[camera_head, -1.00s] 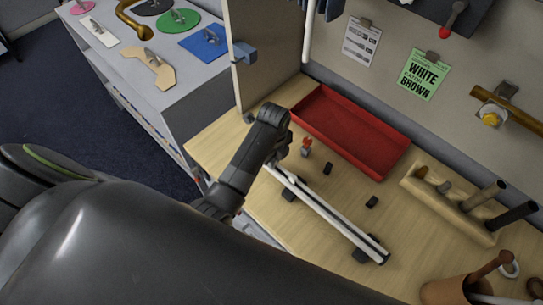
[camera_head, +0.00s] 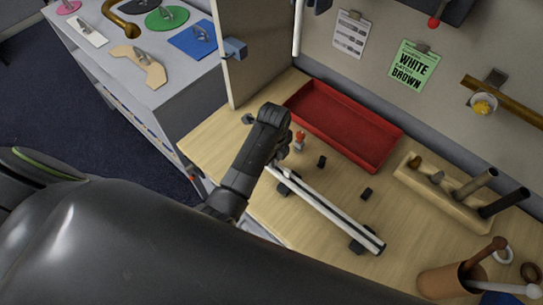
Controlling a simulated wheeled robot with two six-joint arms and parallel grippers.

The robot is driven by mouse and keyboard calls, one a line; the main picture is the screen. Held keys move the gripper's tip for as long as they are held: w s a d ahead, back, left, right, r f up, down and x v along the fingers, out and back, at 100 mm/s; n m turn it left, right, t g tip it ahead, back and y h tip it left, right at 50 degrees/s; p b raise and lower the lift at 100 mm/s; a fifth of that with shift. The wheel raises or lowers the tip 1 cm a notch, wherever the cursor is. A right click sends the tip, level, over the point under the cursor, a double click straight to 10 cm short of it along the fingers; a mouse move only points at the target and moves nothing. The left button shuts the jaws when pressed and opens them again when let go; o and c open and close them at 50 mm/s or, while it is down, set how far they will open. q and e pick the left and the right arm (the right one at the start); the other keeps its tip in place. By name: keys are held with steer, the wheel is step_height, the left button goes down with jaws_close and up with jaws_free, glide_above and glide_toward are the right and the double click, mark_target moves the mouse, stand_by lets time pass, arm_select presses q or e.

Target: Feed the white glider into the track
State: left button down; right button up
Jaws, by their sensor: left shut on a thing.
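The track (camera_head: 335,213) is a long white rail with a dark slot, lying at a slant on black feet on the wooden table. My left gripper (camera_head: 281,158) is at the track's upper left end, close to it, with the arm coming in from the left. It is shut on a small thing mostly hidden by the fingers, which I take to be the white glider. I cannot tell whether that thing touches the track. My right gripper is not in view.
A red tray (camera_head: 318,99) lies behind the track. Two small black pieces (camera_head: 322,161) (camera_head: 366,193) and a small orange-topped item (camera_head: 299,141) lie between them. A wooden peg rack (camera_head: 445,205) stands right, with a brown cup (camera_head: 447,282) in front.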

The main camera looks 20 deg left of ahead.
arm_select(q)
steer(key=shift+s+d, duration=0.25)
steer(key=shift+d, duration=0.45)
steer(key=c, duration=1.3)
jaws_free()
steer(key=shift+c, duration=0.2)
